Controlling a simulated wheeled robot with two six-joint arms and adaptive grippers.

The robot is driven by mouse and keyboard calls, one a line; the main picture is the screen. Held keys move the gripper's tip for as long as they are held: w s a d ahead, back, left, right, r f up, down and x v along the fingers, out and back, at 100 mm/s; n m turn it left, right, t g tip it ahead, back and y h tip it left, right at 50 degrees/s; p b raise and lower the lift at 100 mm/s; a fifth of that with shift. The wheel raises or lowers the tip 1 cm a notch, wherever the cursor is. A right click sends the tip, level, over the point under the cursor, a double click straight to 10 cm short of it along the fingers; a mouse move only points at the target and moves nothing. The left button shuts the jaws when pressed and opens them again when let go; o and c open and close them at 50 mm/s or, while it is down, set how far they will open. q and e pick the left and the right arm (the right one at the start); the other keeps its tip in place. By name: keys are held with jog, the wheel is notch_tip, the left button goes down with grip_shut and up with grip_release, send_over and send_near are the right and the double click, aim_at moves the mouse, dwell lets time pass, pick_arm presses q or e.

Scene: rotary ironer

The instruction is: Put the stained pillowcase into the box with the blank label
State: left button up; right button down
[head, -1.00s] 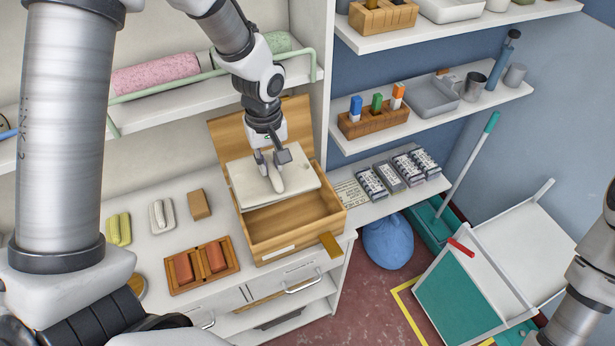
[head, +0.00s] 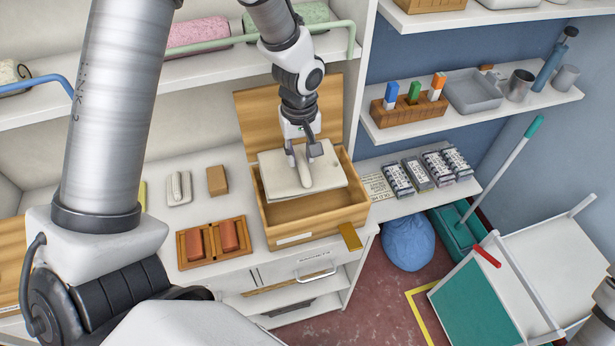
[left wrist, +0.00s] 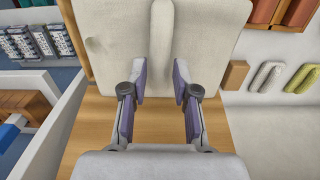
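The pillowcase (head: 285,178) is a flat, pale, folded cloth with a raised ridge in its middle. It is level over the opening of a wooden box (head: 322,229) whose lid is up at the back. In the left wrist view the pillowcase (left wrist: 112,40) shows a faint greyish mark. The box front bears a pale label (head: 294,239) with no writing that I can make out. The front of the box interior shows empty; the rest is hidden under the cloth. My right gripper is out of view.
A wooden tray (head: 211,242) with two reddish blocks, a tan block (head: 217,180) and a pale brush-like piece (head: 179,188) stand left of the box. Shelves with a block holder (head: 409,115) and labelled packs (head: 398,178) are at right. A blue bag (head: 407,242) lies on the floor.

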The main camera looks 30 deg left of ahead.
pick_arm(q)
jog(key=shift+o, duration=0.4)
jog(key=shift+s, duration=0.25)
jog(key=shift+w, duration=0.4)
jog(key=shift+w+r, duration=0.1)
jog(key=shift+r, duration=0.1)
notch_tip(320, 180, up, 12)
jog(key=shift+s+f, duration=0.25)
